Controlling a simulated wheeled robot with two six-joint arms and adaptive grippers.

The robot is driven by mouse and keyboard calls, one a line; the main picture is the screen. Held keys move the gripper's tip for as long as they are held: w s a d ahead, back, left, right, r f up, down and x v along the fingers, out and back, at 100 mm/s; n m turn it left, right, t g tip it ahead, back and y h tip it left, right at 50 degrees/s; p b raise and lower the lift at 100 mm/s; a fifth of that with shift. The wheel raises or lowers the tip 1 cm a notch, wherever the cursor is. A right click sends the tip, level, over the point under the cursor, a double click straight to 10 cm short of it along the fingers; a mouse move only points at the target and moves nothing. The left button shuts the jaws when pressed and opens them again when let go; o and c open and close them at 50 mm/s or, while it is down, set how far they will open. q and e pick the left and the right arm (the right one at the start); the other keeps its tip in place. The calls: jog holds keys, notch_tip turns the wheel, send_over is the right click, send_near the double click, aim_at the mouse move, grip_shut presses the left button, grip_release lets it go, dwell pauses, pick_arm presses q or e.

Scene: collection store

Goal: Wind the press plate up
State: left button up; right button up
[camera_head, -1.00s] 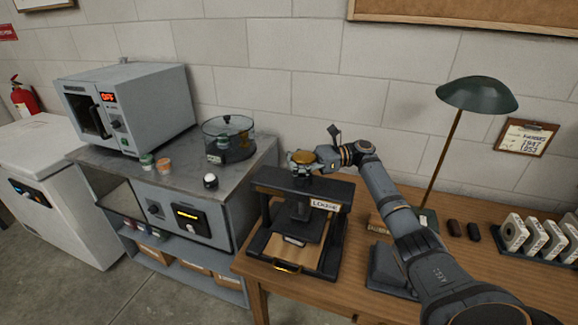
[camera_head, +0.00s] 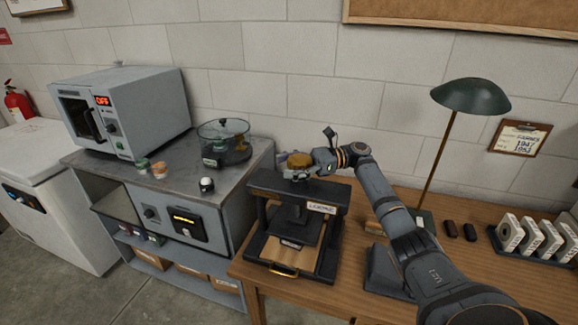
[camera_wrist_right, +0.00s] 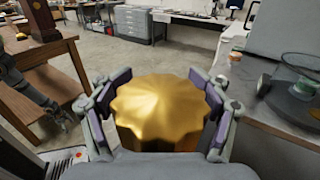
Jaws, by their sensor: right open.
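The black press (camera_head: 262,182) stands at the left end of the wooden table, with a label on its top beam. Its dark press plate (camera_head: 290,229) hangs inside the frame above the base; the gap below is hard to judge. A fluted brass knob (camera_head: 299,160) tops the press and fills the middle of the right wrist view (camera_wrist_right: 160,105). My right gripper (camera_head: 298,173) is open around the knob, one finger on either side in the wrist view (camera_wrist_right: 160,98). What looks like my left gripper (camera_wrist_right: 55,112) hangs at the left of that view, its fingers too small to read.
A grey bench (camera_head: 217,190) left of the press carries an oven (camera_head: 125,112), a lidded round vessel (camera_head: 224,140) and small jars. A green lamp (camera_head: 470,96) and a rack of white boxes (camera_head: 540,238) stand right of my arm. Table front is mostly clear.

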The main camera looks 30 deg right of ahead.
jog(key=v, duration=1.1)
jog(key=shift+r, duration=0.1)
jog(key=shift+s+d, duration=0.2)
jog(key=shift+d, duration=0.3)
